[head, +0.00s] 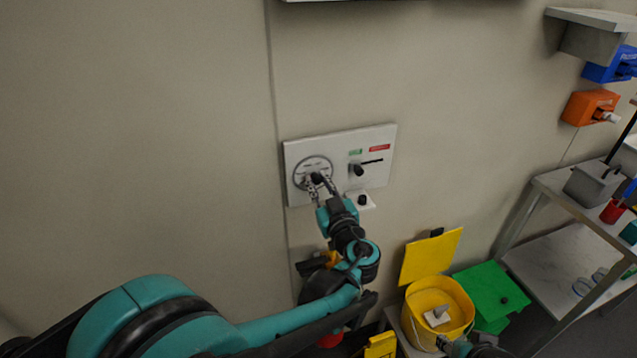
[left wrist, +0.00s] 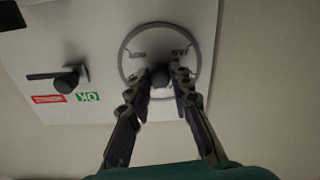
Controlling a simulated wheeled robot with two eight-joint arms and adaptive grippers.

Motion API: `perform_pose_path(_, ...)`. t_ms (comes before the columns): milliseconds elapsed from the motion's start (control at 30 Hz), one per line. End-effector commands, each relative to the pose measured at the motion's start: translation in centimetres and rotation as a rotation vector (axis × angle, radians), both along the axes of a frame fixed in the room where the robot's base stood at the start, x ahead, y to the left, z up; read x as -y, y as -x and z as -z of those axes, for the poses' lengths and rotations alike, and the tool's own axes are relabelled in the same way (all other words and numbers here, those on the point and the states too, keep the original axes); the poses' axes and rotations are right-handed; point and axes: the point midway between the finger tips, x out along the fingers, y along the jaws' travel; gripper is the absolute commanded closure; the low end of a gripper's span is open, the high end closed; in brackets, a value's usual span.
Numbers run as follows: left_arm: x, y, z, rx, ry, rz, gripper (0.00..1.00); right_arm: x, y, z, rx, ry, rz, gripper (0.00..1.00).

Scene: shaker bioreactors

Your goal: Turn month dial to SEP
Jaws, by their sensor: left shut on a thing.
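The month dial (head: 301,163) is a round grey ring with a dark centre knob on a pale wall panel (head: 340,137). My left gripper (head: 317,179) is at the dial, shut on its knob. In the left wrist view the dial ring (left wrist: 124,38) shows upside down, with the two fingertips (left wrist: 160,78) on either side of the dark knob (left wrist: 160,71). Small dark month letters show inside the ring, too blurred to read surely. Part of my right arm end (head: 468,347) shows at the bottom edge; its fingers are not clear.
Right of the dial, the panel has a black lever switch (head: 359,170) with green and red labels above. A small white plate with a black knob (head: 362,200) is below. A yellow bucket (head: 411,307), a green lid (head: 486,290) and a metal shelf (head: 545,262) stand lower right.

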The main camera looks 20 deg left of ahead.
Motion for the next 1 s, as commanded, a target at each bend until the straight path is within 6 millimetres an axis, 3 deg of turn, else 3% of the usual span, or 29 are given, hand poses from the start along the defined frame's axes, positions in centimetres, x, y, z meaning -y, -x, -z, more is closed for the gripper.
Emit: perform_pose_path(1000, 0.16, -0.11, 0.05, -0.536, -0.794, 0.0, 1.0, 0.0, 0.0, -0.6, 0.0, 0.0, 0.0, 0.59)
